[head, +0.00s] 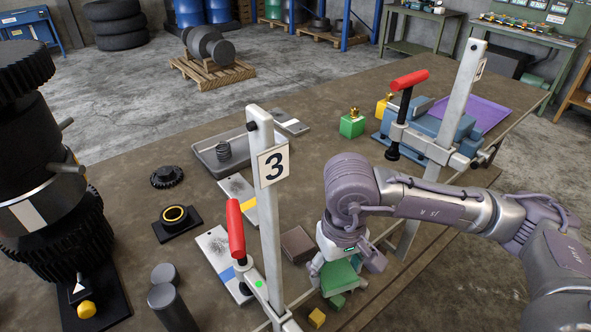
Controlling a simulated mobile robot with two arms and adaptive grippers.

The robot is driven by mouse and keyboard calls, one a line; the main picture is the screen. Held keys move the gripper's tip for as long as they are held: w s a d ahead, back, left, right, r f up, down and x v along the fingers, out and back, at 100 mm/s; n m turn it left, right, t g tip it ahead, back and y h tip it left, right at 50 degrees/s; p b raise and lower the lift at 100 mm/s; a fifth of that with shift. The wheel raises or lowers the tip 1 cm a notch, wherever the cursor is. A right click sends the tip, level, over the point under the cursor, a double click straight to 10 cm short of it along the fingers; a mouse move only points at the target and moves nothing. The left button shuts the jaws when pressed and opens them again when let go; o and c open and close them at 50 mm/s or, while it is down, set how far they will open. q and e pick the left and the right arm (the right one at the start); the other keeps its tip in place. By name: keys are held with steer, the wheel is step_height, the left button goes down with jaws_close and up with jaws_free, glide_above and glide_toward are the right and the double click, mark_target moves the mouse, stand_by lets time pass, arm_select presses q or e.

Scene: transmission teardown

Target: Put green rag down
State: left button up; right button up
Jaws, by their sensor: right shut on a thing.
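The green rag (340,279) is at the front middle of the bench, just under my right gripper (337,265). My right gripper points down and is shut on the rag. The arm's wrist covers part of the fingers. I cannot tell whether the rag's underside touches the bench. My left gripper is not in view.
A grey tray (205,156) sits farther back.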

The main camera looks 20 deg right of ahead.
steer(key=w+d+r+b, duration=0.1)
steer(key=w+d+r, duration=0.2)
steer(key=d, duration=0.4)
steer(key=w+d+r, duration=0.3)
steer(key=w+d, duration=0.1)
steer(key=d, duration=0.2)
steer(key=shift+m, duration=0.3)
steer(key=w+a+f+p, duration=0.1)
steer(key=w+a+f, duration=0.1)
steer(key=w, duration=0.1)
steer(key=w+a+f+p, duration=0.1)
steer(key=w+f, duration=0.1)
steer(key=w+a+f+p, duration=0.1)
steer(key=w+a, duration=0.1)
steer(key=w, duration=0.1)
steer(key=shift+w+a+f+p, duration=0.3)
steer(key=shift+a+f+p, duration=0.05)
steer(key=shift+f+p, duration=0.05)
steer(key=shift+w+a+f, duration=0.15)
steer(key=shift+w+f, duration=0.05)
steer(key=shift+f, duration=0.05)
step_height(320, 180, down, 3)
steer(key=shift+f+p, duration=0.1)
steer(key=shift+p, duration=0.8)
steer(key=shift+f, duration=0.4)
